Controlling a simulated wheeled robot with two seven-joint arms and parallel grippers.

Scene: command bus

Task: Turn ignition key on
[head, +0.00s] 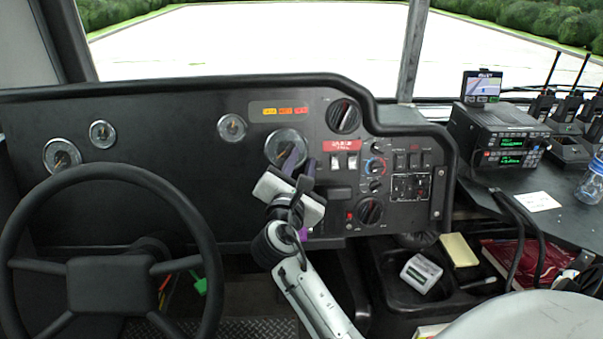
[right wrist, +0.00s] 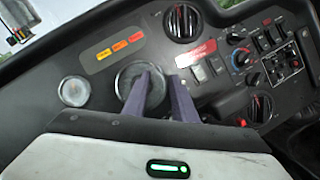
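My right gripper (head: 300,165) reaches up in front of the black dashboard panel (head: 180,210). Its two dark purple fingers are apart with nothing seen between them. In the right wrist view the fingers (right wrist: 160,78) overlap the large round gauge (right wrist: 138,90), and a gap shows between them. I cannot make out an ignition key in either view; my gripper and forearm hide part of the panel below the gauge. A control knob (head: 370,211) with a small red spot beside it sits at the lower right of the panel. My left gripper is not in view.
The steering wheel (head: 190,215) fills the lower left. Rocker switches (head: 343,162) and a large upper knob (head: 343,116) lie right of my gripper. Radios (head: 500,140) stand on the right console. A dark tray (head: 400,298) sits below it.

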